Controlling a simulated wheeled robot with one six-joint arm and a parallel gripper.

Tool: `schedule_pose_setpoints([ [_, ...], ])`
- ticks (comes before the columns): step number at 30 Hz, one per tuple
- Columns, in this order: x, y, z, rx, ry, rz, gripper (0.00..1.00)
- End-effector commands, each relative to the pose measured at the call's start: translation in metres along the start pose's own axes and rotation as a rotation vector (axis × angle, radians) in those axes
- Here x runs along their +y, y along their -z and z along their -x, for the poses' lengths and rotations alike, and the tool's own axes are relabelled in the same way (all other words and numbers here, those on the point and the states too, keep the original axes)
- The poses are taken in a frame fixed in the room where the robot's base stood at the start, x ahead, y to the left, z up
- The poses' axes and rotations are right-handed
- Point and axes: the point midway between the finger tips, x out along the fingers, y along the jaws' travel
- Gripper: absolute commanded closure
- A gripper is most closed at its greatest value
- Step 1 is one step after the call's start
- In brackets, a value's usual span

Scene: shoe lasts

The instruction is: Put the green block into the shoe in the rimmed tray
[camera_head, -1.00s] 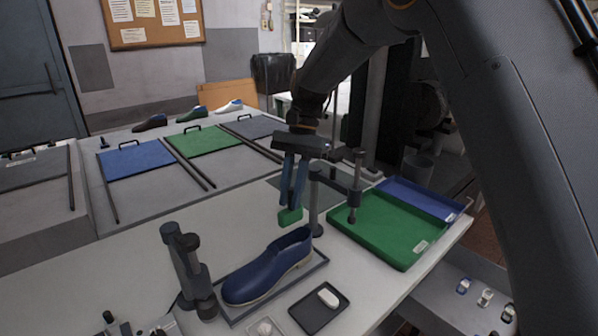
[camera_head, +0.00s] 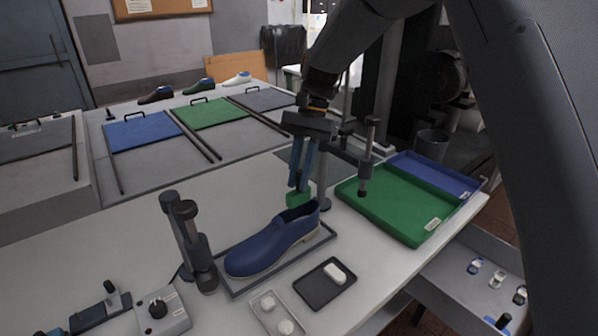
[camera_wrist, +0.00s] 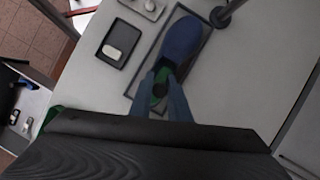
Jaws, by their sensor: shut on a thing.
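The blue shoe (camera_head: 270,250) with a pale sole lies in the dark rimmed tray (camera_head: 232,291) on the white table. My gripper (camera_head: 298,188) is shut on the green block (camera_head: 297,199), at the heel end of the shoe. In the head view the block shows just above and behind the shoe's opening. In the wrist view the block (camera_wrist: 160,89) is between the fingertips, over the opening of the shoe (camera_wrist: 181,44). The fingers hide part of the block and of the opening. I cannot tell whether the block touches the shoe.
A dark post clamp (camera_head: 190,245) stands left of the tray, and another post (camera_head: 324,180) stands close behind the heel. A small black tray (camera_head: 311,297) with a white piece lies in front. A green tray (camera_head: 398,222) is at the right.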

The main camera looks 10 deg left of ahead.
Motion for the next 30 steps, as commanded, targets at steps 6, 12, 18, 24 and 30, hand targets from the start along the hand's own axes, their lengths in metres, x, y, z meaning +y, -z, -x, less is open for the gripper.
schedule_pose_setpoints([
  [6,0.0002,0.0006,-0.0016,0.0,0.0,0.0,1.0],
  [12,0.0002,0.0006,-0.0016,-0.001,0.0,-0.001,1.0],
  [18,0.0001,0.0005,-0.0016,-0.001,0.0,0.0,0.65],
  [24,0.0001,0.0005,-0.0016,-0.001,0.0,0.0,0.62],
  [30,0.0001,-0.0007,0.0009,-0.001,0.0,0.0,0.62],
])
